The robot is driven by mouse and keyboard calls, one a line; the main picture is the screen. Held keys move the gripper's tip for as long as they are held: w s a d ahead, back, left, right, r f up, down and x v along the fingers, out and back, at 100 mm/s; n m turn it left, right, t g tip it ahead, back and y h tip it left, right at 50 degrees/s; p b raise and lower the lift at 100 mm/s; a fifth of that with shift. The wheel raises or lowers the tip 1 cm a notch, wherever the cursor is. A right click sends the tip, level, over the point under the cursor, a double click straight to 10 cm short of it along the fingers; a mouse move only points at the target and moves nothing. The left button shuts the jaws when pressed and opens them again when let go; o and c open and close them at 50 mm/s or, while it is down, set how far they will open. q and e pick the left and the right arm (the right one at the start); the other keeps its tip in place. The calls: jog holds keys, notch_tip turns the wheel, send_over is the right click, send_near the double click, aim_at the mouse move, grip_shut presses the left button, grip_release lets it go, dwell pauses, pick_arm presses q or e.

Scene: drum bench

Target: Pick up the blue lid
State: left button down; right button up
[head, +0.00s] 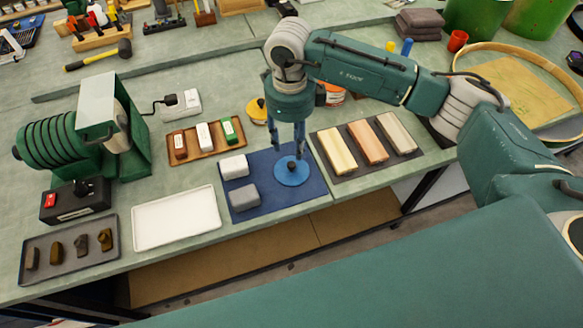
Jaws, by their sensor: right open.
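The blue lid (291,173) is a flat round disc with a small dark knob on top. It lies on the right part of a dark blue mat (262,213) on the bench. My right gripper (287,150) points down just above the lid, with its two blue-tipped fingers apart over the knob. It is open and appears empty. Whether the fingertips touch the knob or lid is too small to tell. My left gripper does not show.
A white block (234,167) and a grey block (244,197) sit on the mat's left side. An empty white tray (176,217) is left of it. A dark tray with three long blocks (368,141) stands to the right. A green motor machine (70,140) is far left.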

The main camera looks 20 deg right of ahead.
aim_at(292, 164)
notch_tip(292, 164, down, 3)
jog(key=shift+f+p, duration=0.2)
jog(key=shift+p, duration=0.2)
notch_tip(292, 164, down, 5)
jog(key=p, duration=0.3)
jog(key=shift+s+d+r, duration=0.1)
jog(key=shift+f, duration=0.4)
grip_shut()
